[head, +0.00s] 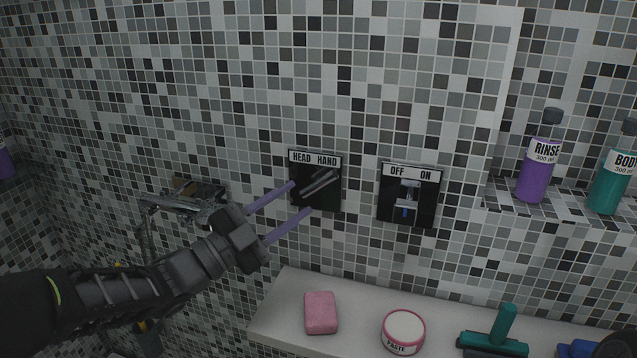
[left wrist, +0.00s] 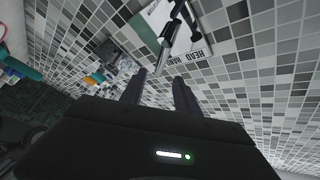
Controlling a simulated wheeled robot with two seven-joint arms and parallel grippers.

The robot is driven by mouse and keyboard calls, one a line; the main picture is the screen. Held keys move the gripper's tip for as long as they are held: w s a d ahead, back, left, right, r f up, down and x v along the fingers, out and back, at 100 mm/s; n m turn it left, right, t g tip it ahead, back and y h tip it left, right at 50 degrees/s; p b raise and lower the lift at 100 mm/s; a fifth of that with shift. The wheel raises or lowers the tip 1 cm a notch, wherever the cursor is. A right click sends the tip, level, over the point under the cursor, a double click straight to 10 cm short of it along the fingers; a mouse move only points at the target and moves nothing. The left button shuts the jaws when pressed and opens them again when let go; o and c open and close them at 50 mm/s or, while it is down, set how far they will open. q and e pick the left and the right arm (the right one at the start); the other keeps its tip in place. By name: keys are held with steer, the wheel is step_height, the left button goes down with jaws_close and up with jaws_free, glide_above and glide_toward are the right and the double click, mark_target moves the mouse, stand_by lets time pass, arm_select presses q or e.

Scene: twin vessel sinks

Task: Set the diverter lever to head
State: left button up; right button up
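The diverter is a black plate (head: 316,200) on the tiled wall, with a white strip reading HEAD on the left and HAND on the right. Its metal lever (head: 321,182) slants up and to the right, toward the HAND side. My left gripper (head: 302,198) is open, its two purple fingers parallel and apart, with the tips at the plate's left edge in the head view. Nothing shows between the fingers. In the left wrist view the fingers (left wrist: 160,76) point toward the lever (left wrist: 168,42) and label; contact cannot be told. My right gripper is not in view.
An OFF/ON switch plate (head: 407,209) is right of the diverter. A metal wall fitting (head: 180,203) is behind my left wrist. Below, a ledge (head: 275,322) holds pink soap (head: 320,312), a paste jar (head: 404,330) and a green-handled tool (head: 503,325). Bottles (head: 540,170) stand in a niche.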

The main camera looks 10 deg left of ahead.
mark_target(321, 183)
arm_select(q)
steer(key=p+x, duration=0.1)
steer(key=x, duration=0.5)
steer(key=shift+w+d+r, duration=0.1)
steer(key=shift+w+d, duration=0.15)
steer(key=shift+c, duration=0.5)
jaws_close()
stand_by(0.7)
